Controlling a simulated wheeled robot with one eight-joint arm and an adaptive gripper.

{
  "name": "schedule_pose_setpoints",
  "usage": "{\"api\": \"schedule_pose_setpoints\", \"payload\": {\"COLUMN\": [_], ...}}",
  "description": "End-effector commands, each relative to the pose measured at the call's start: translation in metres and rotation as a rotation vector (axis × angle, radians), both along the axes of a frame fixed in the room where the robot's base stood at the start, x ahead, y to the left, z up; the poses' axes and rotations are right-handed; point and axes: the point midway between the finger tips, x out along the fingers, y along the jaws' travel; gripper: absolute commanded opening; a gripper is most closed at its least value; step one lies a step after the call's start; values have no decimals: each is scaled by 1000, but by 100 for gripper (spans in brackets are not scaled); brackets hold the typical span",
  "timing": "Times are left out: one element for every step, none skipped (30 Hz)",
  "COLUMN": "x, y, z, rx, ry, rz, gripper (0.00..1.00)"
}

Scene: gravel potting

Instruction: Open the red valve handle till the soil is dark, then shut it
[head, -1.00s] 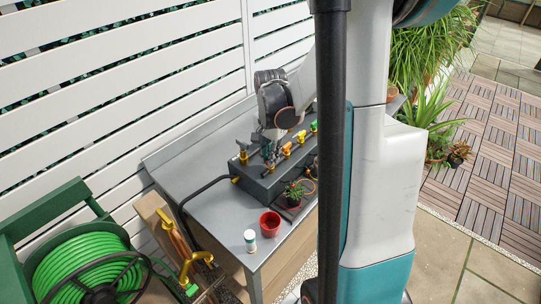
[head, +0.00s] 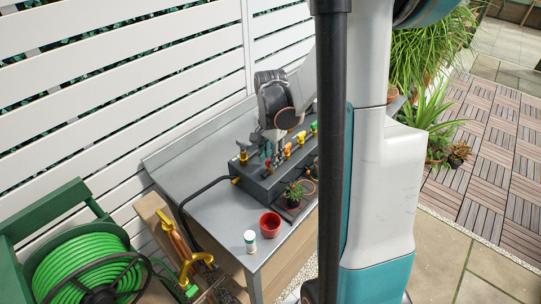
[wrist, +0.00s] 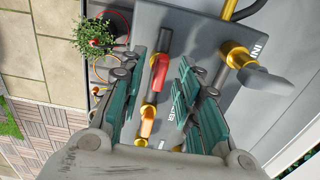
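The red valve handle (wrist: 159,72) sits on the dark valve block, between my gripper's fingers in the wrist view. It lies roughly lengthwise between them, with gaps visible on both sides. My gripper (wrist: 160,88) is open, its teal finger pads apart and holding nothing. In the head view my gripper (head: 268,158) is over the block (head: 262,187) and mostly hides the red handle. The potted plant (head: 294,190) stands in front of the block; it also shows in the wrist view (wrist: 94,36). Its leaves cover much of the soil, and I cannot tell the soil's shade.
An orange handle (wrist: 147,122) is close beside the red one. A grey inlet handle (wrist: 266,79) on a brass fitting is to the right. A red pot (head: 270,224) and a white bottle (head: 250,241) stand at the table's front. A green hose reel (head: 85,262) is at left.

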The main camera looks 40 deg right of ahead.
Motion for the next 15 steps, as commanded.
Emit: {"api": "schedule_pose_setpoints", "payload": {"x": [0, 0, 0, 0, 0, 0, 0, 0, 0, 0, -1, 0, 0, -1, 0], "y": [0, 0, 0, 0, 0, 0, 0, 0, 0, 0, 0, 0, 0, 0, 0], "z": [0, 0, 2, 3, 5, 9, 12, 16, 23, 28, 34, 42, 48, 54, 62], "rx": [0, 0, 0, 0, 0, 0, 0, 0, 0, 0, 0, 0, 0, 0, 0], "ry": [0, 0, 0, 0, 0, 0, 0, 0, 0, 0, 0, 0, 0, 0, 0], "rz": [0, 0, 0, 0, 0, 0, 0, 0, 0, 0, 0, 0, 0, 0, 0], "gripper": [31, 31, 31, 31, 31, 31, 31, 31, 31, 31, 31, 31, 31, 31, 31]}}
